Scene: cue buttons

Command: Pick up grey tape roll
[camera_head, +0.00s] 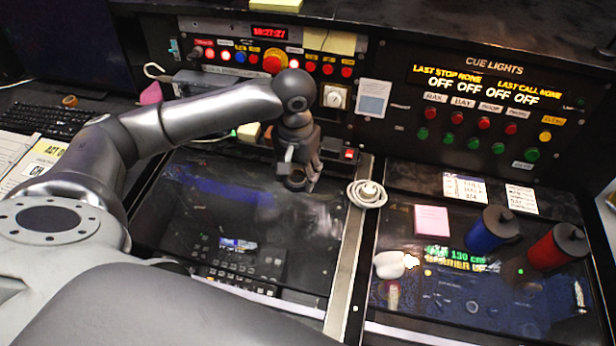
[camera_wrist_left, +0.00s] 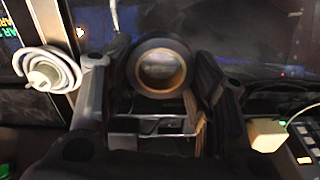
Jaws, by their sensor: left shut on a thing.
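The grey tape roll (camera_wrist_left: 161,68) shows in the left wrist view as a dark ring with a tan inner core, its hole facing the camera. It sits between the two fingers of my left gripper (camera_wrist_left: 155,75), which is shut on it. In the head view the gripper (camera_head: 297,180) points down over the dark glossy desk panel, and the roll (camera_head: 295,181) is a small dark shape at its fingertips. I cannot tell whether the roll touches the panel. My right gripper is not in view.
A coiled white cable (camera_head: 367,194) lies just right of the gripper, also in the left wrist view (camera_wrist_left: 45,72). The button console (camera_head: 265,62) stands behind. Blue (camera_head: 492,229) and red (camera_head: 558,247) cylinders stand at the right. The glossy panel (camera_head: 200,215) left of the gripper is mostly clear.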

